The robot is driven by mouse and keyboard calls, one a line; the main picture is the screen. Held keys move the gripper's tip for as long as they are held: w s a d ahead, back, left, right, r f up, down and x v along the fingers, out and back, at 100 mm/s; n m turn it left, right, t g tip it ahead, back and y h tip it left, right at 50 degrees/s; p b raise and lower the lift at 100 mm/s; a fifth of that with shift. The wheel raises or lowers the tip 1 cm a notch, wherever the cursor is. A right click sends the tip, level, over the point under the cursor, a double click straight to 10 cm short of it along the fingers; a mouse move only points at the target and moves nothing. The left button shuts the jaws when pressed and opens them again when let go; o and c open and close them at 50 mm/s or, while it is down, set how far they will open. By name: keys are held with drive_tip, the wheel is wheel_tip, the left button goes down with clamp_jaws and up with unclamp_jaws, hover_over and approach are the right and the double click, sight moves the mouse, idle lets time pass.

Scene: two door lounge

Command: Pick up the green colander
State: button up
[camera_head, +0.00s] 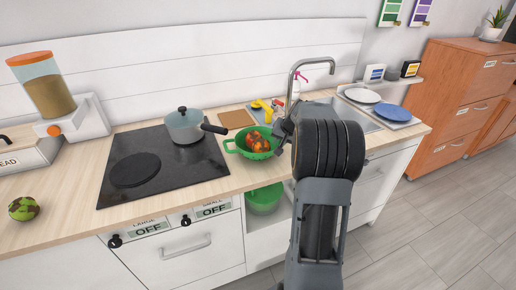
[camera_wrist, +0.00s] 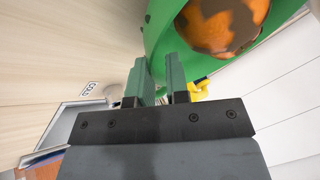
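The green colander (camera_head: 236,148) stands on the wooden counter between the hob and the sink, with mottled orange-brown food (camera_head: 257,142) in it. In the wrist view the colander (camera_wrist: 158,22) fills the top right, with one orange-brown piece in it. My gripper (camera_wrist: 157,80) is at the colander's right side, its two fingers apart with a gap between them. The rim is at the fingertips, and the fingers appear to be on either side of it. I cannot tell whether they touch it. In the head view my arm hides most of the gripper (camera_head: 283,130).
A pot (camera_head: 184,127) stands on the black hob (camera_head: 140,172). A yellow item (camera_head: 262,106), a brown board (camera_head: 236,119) and the tap (camera_head: 292,80) are behind the colander. A green bowl (camera_head: 264,200) sits on an open shelf below. Plates (camera_head: 393,112) are at right.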

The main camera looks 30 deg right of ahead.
drive_tip(key=shift+x, duration=1.65)
drive_tip(key=shift+c, duration=0.3)
clamp_jaws()
drive_tip(key=shift+r, duration=0.1)
